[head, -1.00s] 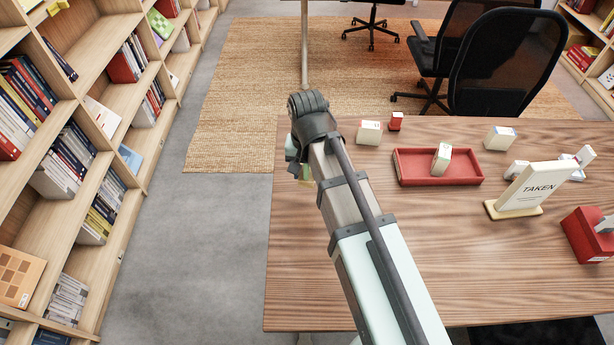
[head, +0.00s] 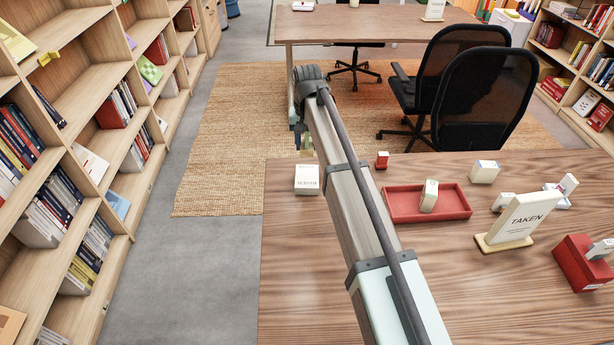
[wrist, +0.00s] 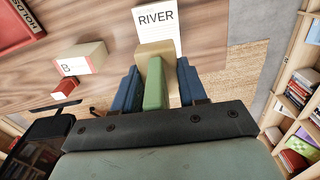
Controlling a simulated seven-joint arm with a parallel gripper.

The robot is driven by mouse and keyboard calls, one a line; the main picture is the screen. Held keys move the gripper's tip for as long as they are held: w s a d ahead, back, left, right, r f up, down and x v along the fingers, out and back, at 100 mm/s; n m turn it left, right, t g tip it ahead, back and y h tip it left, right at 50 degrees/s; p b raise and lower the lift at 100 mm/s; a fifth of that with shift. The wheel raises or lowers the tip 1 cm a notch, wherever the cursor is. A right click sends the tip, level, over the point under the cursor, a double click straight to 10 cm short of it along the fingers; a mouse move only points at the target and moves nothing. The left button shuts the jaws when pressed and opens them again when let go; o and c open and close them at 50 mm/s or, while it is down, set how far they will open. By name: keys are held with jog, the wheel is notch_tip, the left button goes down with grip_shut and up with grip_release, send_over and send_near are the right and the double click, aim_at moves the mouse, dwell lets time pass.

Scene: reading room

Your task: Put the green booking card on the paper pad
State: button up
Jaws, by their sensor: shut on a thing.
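My gripper (wrist: 156,88) has blue fingers, which are shut on the green booking card (wrist: 154,85) in the wrist view. A beige piece (wrist: 150,48) shows at the card's far end; I cannot tell whether it belongs to the card. In the head view my gripper (head: 306,148) hangs near the table's far left edge, mostly hidden by my own wrist. A white pad headed RIVER, seemingly the paper pad (head: 307,181), lies flat at that edge, just in front of the gripper. It also shows in the wrist view (wrist: 158,17), beyond the fingertips, partly covered by the beige piece.
A red tray (head: 460,212) holds a pale block. A small red block (head: 382,160), a white block (head: 485,171), the TAKEN sign (head: 524,220) and a red box (head: 578,270) stand on the table. A white block marked B (wrist: 88,58) shows in the wrist view.

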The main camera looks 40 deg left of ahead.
aim_at(307, 176)
jog(key=shift+s+d+n, duration=0.1)
jog(key=shift+n, duration=0.2)
jog(key=shift+f, duration=0.6)
notch_tip(307, 176, down, 9)
jog(key=shift+r, duration=0.1)
jog(key=shift+f, duration=0.2)
jog(key=o, duration=1.1)
jog(key=shift+r, duration=0.15)
notch_tip(307, 176, up, 12)
